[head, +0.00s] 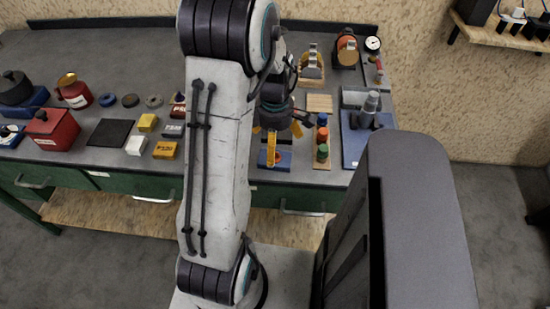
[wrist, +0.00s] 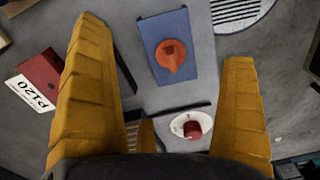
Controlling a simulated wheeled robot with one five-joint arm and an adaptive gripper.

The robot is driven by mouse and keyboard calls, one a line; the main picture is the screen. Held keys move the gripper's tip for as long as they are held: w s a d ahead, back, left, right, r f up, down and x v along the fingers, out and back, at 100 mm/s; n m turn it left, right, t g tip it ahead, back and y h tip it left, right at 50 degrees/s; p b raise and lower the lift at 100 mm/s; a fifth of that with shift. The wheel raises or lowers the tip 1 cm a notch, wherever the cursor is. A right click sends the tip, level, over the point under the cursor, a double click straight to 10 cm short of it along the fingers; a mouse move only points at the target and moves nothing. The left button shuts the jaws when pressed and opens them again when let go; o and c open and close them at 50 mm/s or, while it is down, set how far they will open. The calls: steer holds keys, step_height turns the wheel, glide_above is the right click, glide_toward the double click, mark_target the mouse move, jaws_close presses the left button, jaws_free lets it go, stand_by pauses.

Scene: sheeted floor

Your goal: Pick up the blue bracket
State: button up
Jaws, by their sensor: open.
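A flat blue piece (wrist: 150,27), which I take for the blue bracket, lies on the grey table top, with an orange-red part on its middle. In the head view the blue piece (head: 284,165) is near the table's front edge, partly hidden by a finger. My gripper (head: 273,142) is above it, pointing down, with yellow fingers spread and nothing held. In the wrist view the blue piece shows beyond and between the fingers of my gripper (wrist: 166,45). The fingers look apart from it.
A wooden rack with coloured knobs (head: 322,135) stands close on the right, then a blue base with a grey device (head: 362,118). A red block marked P120 (wrist: 40,72) lies left in the wrist view.

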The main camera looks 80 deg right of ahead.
mark_target(276, 155)
steer(key=shift+s+a+f, duration=0.1)
steer(key=shift+s+f, duration=0.05)
steer(key=shift+f, duration=2.55)
steer(key=c, duration=1.3)
